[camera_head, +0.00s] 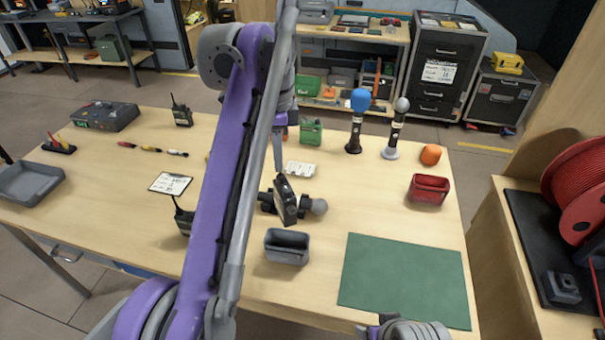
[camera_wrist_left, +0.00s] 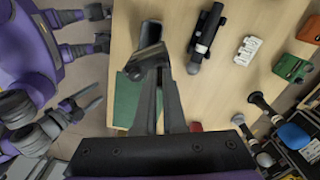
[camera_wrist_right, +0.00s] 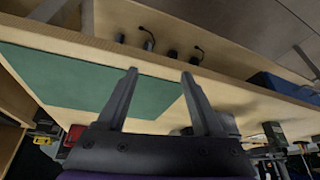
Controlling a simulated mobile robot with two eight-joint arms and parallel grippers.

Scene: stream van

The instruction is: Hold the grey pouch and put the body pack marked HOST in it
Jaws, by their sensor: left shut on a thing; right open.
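The grey pouch (camera_head: 287,248) stands open-topped near the front edge of the table. My left gripper (camera_head: 280,172) is shut on a dark body pack (camera_head: 286,203), tilted, just behind and above the pouch in the head view. In the left wrist view the pack (camera_wrist_left: 150,59) is between the fingers, with the pouch (camera_wrist_left: 150,33) partly hidden beyond it. No HOST marking is legible on the pack. My right gripper (camera_wrist_right: 160,92) is open and empty; in the head view only part of it shows at the bottom edge, near the green mat.
A handheld microphone (camera_head: 318,207) lies behind the held pack. Two other black packs stand left (camera_head: 184,222) and back left (camera_head: 181,112). A red pouch (camera_head: 429,191), an orange object (camera_head: 430,154) and upright microphones (camera_head: 356,125) stand right. The green mat (camera_head: 405,278) is bare.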

